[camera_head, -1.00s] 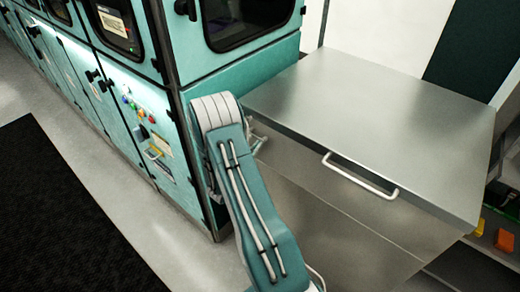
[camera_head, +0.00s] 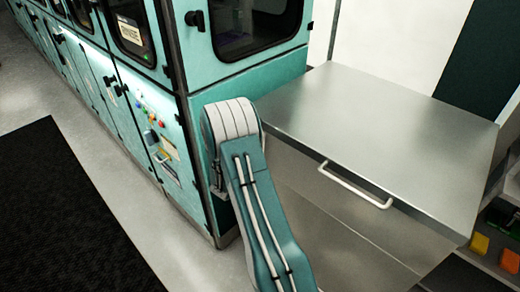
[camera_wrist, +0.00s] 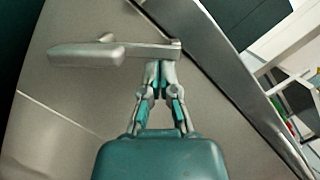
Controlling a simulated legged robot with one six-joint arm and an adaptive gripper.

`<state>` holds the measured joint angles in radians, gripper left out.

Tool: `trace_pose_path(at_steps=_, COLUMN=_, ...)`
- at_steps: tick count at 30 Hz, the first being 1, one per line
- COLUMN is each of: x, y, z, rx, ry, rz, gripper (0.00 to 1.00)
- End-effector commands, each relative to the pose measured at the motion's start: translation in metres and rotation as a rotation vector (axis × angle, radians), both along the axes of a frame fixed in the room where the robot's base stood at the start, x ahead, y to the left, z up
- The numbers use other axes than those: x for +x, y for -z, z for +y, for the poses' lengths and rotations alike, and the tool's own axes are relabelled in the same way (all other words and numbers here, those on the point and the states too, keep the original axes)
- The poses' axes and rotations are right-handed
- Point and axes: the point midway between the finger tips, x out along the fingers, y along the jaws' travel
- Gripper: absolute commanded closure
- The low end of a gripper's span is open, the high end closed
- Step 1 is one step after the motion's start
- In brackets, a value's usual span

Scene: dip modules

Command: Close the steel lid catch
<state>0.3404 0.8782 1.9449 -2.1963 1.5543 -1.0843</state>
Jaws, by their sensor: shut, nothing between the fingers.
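In the wrist view a grey metal lever (camera_wrist: 85,54), which looks like the lid catch, lies across the plain steel face of the cabinet. Its thick grip end points left and its thinner arm runs right to a small end piece. My gripper (camera_wrist: 160,68) is shut and empty, with its fingertips at or very near the lever's right end; I cannot tell if they touch. In the head view the steel cabinet (camera_head: 390,125) has a flat lid that looks down. My arm hides the gripper and the catch there.
A pale bar handle (camera_head: 355,186) sticks out from the cabinet's front. A teal machine (camera_head: 240,80) with windows stands close on the left of my arm. A black mat (camera_head: 70,215) lies on the floor at left. Shelves with yellow and orange blocks (camera_head: 509,261) are at right.

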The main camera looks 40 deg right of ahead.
Motion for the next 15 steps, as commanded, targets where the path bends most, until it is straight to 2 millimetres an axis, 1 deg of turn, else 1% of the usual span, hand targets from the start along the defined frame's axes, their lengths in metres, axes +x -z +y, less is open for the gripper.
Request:
trace_pose_path(at_steps=3, x=0.003, y=-0.008, z=0.000, rx=-0.010, ry=-0.001, rz=0.108, gripper=1.00)
trace_pose_path(at_steps=15, x=0.017, y=-0.024, z=0.002, rx=-0.041, ry=-0.001, rz=0.475, gripper=1.00)
